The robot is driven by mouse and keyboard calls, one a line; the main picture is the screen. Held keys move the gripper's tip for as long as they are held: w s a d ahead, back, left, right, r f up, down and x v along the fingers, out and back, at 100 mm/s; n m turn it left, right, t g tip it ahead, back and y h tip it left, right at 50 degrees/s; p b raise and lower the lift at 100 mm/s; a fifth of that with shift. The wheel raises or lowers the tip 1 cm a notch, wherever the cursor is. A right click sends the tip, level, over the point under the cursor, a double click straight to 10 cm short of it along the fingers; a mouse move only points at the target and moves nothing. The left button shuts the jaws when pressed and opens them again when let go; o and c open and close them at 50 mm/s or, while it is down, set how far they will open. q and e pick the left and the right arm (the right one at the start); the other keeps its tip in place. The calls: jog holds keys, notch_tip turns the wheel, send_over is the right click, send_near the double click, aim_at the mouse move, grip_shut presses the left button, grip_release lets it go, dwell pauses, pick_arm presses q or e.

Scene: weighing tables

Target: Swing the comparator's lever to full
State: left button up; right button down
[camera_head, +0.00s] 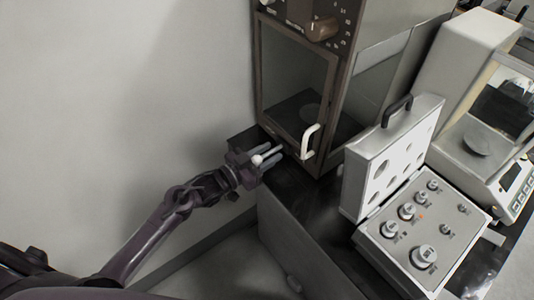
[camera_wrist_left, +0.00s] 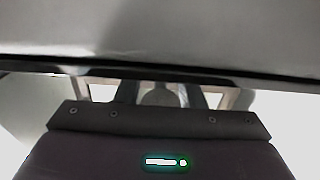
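The comparator (camera_head: 346,88) is a tall brown cabinet with a glass door and a white door handle (camera_head: 309,141). Its lever (camera_head: 268,153) is a thin pale rod with a white ball end, low at the cabinet's front left corner. My left gripper (camera_head: 264,161) is at the lever, with the ball showing over its fingers. The fingers look spread around the lever; whether they touch it cannot be told. In the left wrist view a grey rounded shape (camera_wrist_left: 160,96) shows between the fingers, mostly hidden by a dark edge. My right gripper is not in view.
An open grey case (camera_head: 424,232) with several knobs stands right of the cabinet on the dark table (camera_head: 318,204), its lid raised. A pale balance (camera_head: 461,150) stands farther right. The wall is left of the cabinet; the floor below my arm is free.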

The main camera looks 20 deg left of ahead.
pick_arm(q)
grip_shut()
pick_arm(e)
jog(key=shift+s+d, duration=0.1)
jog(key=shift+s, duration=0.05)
